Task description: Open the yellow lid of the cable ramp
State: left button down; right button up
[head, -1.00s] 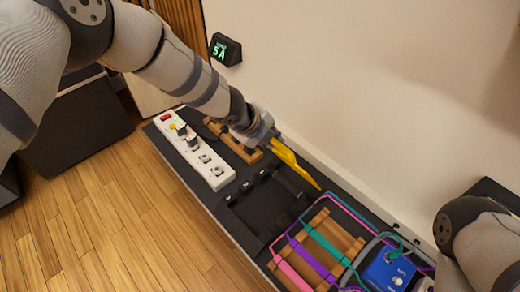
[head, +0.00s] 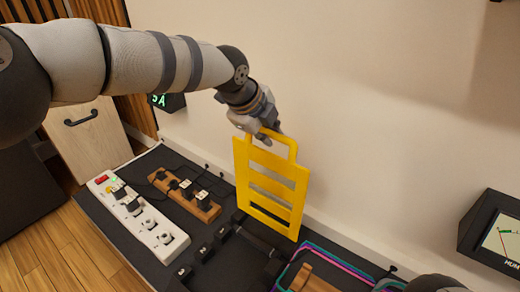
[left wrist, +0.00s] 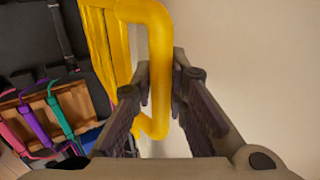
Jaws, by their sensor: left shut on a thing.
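The yellow lid (head: 243,180), a slotted panel with a loop handle, stands nearly upright in the head view. Its lower edge is by the back of the black cable ramp base (head: 228,262), whose channel side is open to view. My left gripper (head: 266,132) is shut on the handle at the lid's top. In the left wrist view, the yellow handle (left wrist: 160,60) passes between the fingers of my left gripper (left wrist: 161,92), and the black base (left wrist: 35,38) lies to the left. My right gripper is out of view.
A white power strip (head: 138,221) and a wooden block with black plugs (head: 190,196) lie left of the ramp. Coloured cables (head: 335,258) run over a wooden piece (head: 312,280) at the bottom. The wall is close behind the lid. A dark screen (head: 495,232) is at right.

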pick_arm(q)
jog(key=shift+w+d, duration=0.15)
jog(key=shift+d, duration=0.15)
jog(key=c, duration=1.6)
grip_release()
jog(key=shift+o, duration=0.2)
jog(key=shift+r, duration=0.1)
jog(key=v, duration=1.2)
